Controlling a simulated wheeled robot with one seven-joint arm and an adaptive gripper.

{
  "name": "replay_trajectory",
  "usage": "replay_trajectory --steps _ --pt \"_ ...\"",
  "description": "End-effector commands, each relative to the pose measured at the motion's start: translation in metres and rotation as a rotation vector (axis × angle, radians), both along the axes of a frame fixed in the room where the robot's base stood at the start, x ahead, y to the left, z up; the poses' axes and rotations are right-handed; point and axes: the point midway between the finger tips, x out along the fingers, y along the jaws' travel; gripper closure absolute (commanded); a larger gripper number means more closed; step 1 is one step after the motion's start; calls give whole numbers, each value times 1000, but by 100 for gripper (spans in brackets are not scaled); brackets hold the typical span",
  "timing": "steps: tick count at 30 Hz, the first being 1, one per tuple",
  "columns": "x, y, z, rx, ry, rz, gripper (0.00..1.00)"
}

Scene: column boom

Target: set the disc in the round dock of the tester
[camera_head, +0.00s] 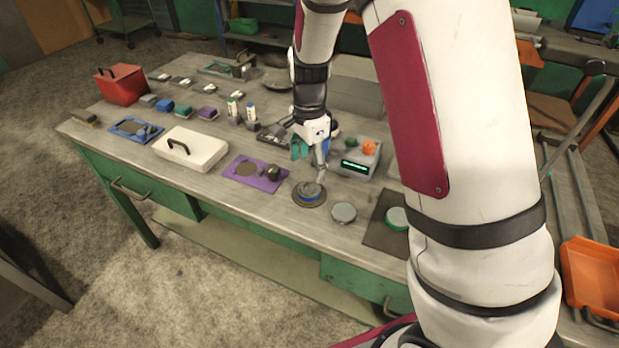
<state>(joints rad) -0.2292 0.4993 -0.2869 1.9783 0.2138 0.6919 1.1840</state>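The tester (355,165) is a grey box with a lit green display and an orange knob, standing right of my gripper. In front of it is a dark round base (298,201), which looks like the round dock. A grey disc with a blue band (309,190) is at this base; I cannot tell if it is seated or just above. My gripper (319,178) points down at the disc's right edge, touching or very close. Its fingers are small and overlap, so whether they are closed on the disc is unclear.
Right of the base are a plain grey disc (343,212) and a green-edged disc (397,217) on a dark mat (384,236). To the left are a purple plate (243,174) with a dark knob, a white case (190,149) and a red box (121,86). My arm hides the bench's right part.

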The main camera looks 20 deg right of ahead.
Motion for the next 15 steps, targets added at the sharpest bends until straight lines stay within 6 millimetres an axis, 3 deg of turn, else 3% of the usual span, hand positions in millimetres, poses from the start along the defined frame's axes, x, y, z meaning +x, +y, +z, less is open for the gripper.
replay_trajectory --steps 4,11,15 --pt "0 0 26 1 -3 -1 31" --pt "-1 0 45 3 -4 6 31" --pt "-13 1 69 21 -29 81 31"
